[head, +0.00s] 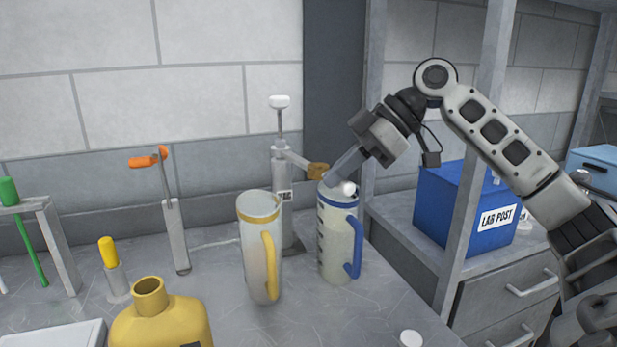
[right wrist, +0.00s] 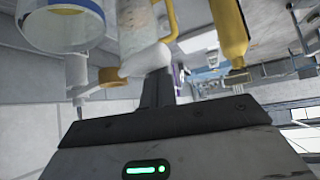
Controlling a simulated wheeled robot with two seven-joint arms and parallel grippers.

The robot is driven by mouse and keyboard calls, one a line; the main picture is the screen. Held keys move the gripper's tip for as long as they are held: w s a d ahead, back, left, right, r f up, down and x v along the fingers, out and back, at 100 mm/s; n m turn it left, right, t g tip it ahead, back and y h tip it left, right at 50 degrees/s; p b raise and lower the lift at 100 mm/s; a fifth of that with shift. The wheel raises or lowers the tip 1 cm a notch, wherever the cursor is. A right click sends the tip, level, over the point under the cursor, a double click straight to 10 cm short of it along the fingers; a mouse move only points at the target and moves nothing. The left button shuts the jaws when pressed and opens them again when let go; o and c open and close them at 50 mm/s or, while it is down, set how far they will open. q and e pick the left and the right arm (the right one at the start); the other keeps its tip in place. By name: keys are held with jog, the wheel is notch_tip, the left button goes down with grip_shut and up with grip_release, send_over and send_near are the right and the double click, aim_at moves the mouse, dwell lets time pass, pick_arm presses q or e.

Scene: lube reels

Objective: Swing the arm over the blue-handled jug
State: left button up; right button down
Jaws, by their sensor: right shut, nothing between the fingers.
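The blue-handled jug (head: 336,245) stands upright on the bench, right of a yellow-handled jug (head: 257,250). Behind them stands a grey pump post with a swing arm (head: 297,159). The arm has a brass collar (head: 318,170) and a white tip (head: 347,188), which appears over the blue-handled jug's mouth. My right gripper (head: 340,180) is shut and empty, its fingers by the white tip. In the right wrist view the fingers (right wrist: 155,85) meet or overlap the white tip (right wrist: 145,60); contact is unclear. The blue-rimmed jug (right wrist: 65,32) shows there too. My left gripper is not in view.
A yellow bottle (head: 160,322) stands at the front. An orange-handled pump (head: 175,235), a yellow-topped tool (head: 112,270) and a grey stand (head: 55,245) are at left. A shelf upright (head: 480,150) and a blue box (head: 462,208) are at right.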

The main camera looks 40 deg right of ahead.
pick_arm(q)
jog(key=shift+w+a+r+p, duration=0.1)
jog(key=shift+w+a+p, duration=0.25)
jog(key=shift+p, duration=0.25)
pick_arm(e)
jog(key=d, duration=0.9)
jog(key=shift+w+r, duration=0.25)
jog(key=shift+r, duration=0.1)
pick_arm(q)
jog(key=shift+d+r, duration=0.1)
pick_arm(e)
jog(key=shift+a, duration=0.1)
jog(key=s+a+r+p, duration=0.1)
jog(key=a+r+p, duration=0.1)
jog(key=a, duration=0.2)
pick_arm(q)
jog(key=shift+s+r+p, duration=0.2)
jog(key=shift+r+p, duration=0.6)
jog(key=shift+p, duration=0.15)
pick_arm(e)
jog(key=w+d+r, duration=0.1)
jog(key=d+r, duration=0.5)
jog(key=shift+w+d, duration=0.15)
jog(key=shift+w, duration=0.1)
